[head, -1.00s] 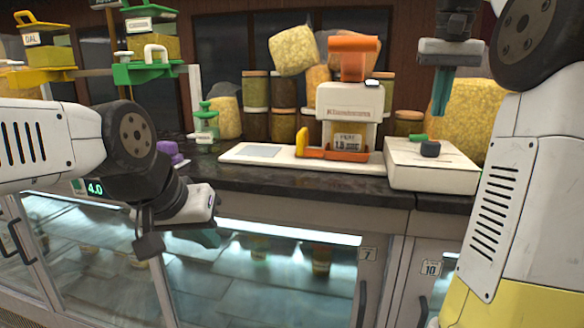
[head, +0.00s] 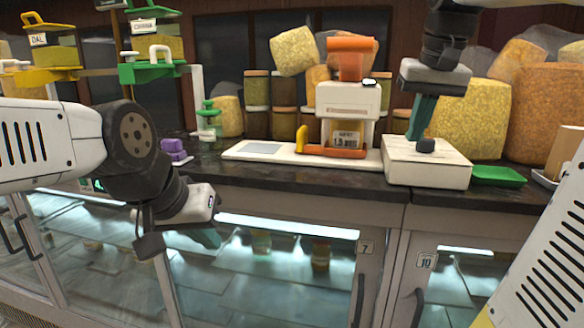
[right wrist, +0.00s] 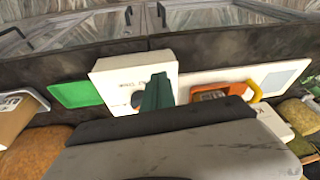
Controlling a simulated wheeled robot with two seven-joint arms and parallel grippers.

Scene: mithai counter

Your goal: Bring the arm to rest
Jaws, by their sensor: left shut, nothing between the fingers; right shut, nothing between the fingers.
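My right gripper (head: 416,132) has teal fingers pressed together with nothing between them. In the head view it hangs pointing down over the back of a white box (head: 428,172) with a dark knob (head: 425,145). In the right wrist view the shut fingers (right wrist: 157,92) overlap the white box (right wrist: 120,70) and partly cover the knob. I cannot tell whether the fingertips touch the box. My left gripper (head: 208,238) hangs low in front of the glass counter front, at the left, shut and empty; its fingers are partly hidden behind its wrist.
A white sealing or weighing machine (head: 348,98) with orange parts stands left of the box. A green tray (head: 498,176) lies right of it. Jars (head: 285,92) and yellow sacks (head: 470,115) line the back. A green dispenser (head: 155,70) stands at the left.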

